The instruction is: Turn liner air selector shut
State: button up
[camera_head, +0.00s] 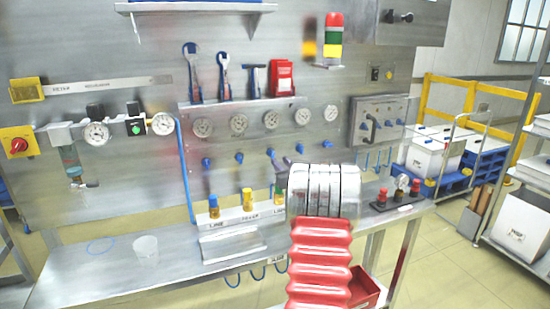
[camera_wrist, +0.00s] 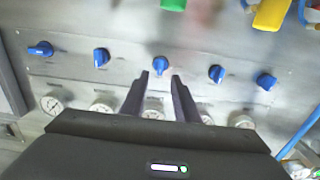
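A row of several blue selector knobs sits on the steel panel. No readable label shows which is the liner air selector. In the wrist view the middle blue knob (camera_wrist: 160,64) is just beyond my gripper (camera_wrist: 160,77), centred between the two dark fingertips. The fingers are apart and hold nothing; whether they touch the knob I cannot tell. The far-left knob (camera_wrist: 40,48) there has its handle lying sideways; the middle one points more up and down. In the head view the knob (camera_head: 270,153) shows, and my red and silver arm hides most of the gripper.
Round gauges (camera_head: 239,121) sit by the knobs. A block with red knobs (camera_head: 397,197) is at right. Wrenches (camera_head: 223,75) hang above. The bench's left part is mostly clear.

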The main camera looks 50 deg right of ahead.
aim_at(273, 155)
jog(key=shift+x, duration=3.25)
jog(key=shift+c, duration=0.7)
grip_shut()
